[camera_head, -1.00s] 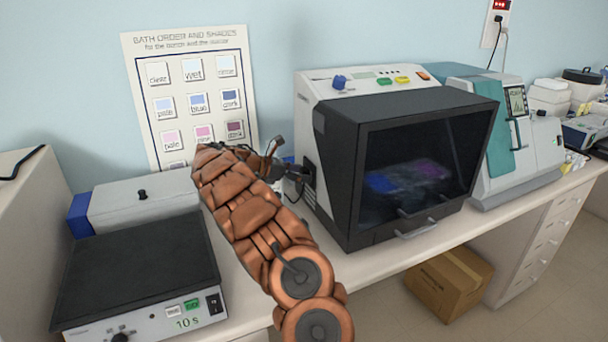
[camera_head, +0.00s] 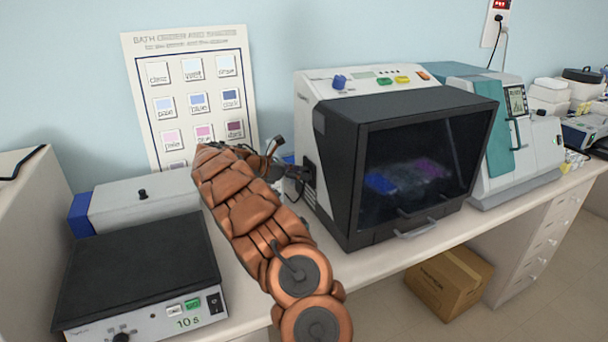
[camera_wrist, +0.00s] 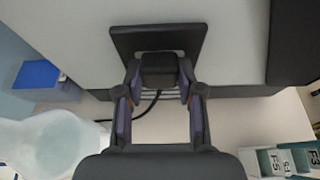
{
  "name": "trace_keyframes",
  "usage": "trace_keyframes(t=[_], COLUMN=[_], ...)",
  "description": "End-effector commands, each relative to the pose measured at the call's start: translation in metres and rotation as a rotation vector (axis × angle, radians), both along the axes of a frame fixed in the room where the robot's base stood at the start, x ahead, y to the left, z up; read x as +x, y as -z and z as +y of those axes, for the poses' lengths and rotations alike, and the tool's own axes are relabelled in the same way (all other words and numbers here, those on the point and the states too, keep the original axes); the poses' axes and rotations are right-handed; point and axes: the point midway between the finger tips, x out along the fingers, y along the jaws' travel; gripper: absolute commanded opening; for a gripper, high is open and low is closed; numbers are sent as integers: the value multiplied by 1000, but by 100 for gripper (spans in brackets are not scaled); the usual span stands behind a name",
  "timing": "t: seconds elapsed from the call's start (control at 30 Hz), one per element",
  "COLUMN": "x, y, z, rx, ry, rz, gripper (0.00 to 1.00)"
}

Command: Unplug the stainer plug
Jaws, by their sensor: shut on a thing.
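The stainer (camera_head: 420,170) is a white and black box with a dark window, standing on the bench in the head view. Its black plug (camera_wrist: 158,68) sits at a dark square socket plate (camera_wrist: 190,38) on the stainer's side wall in the wrist view. My gripper (camera_wrist: 158,82) is shut on the plug, one finger on each side. The plug appears to be against the plate; I cannot tell whether its pins are fully in. A black cord (camera_wrist: 150,105) hangs below it.
A black-topped device (camera_head: 135,265) stands at left on the bench, with a grey-white box (camera_head: 145,203) behind it. A teal and white machine (camera_head: 520,150) is right of the stainer. A poster (camera_head: 190,90) hangs behind. A cardboard box (camera_head: 450,280) is on the floor.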

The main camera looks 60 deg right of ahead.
Motion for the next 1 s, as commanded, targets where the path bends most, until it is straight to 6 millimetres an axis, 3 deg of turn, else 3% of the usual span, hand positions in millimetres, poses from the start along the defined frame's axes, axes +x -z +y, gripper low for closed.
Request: trace_keyframes(t=[0.1, 1.0], x=[0, 11], y=[0, 0], z=[0, 16], rx=[0, -1], ry=[0, -1], rz=[0, -1], gripper=[0, 0])
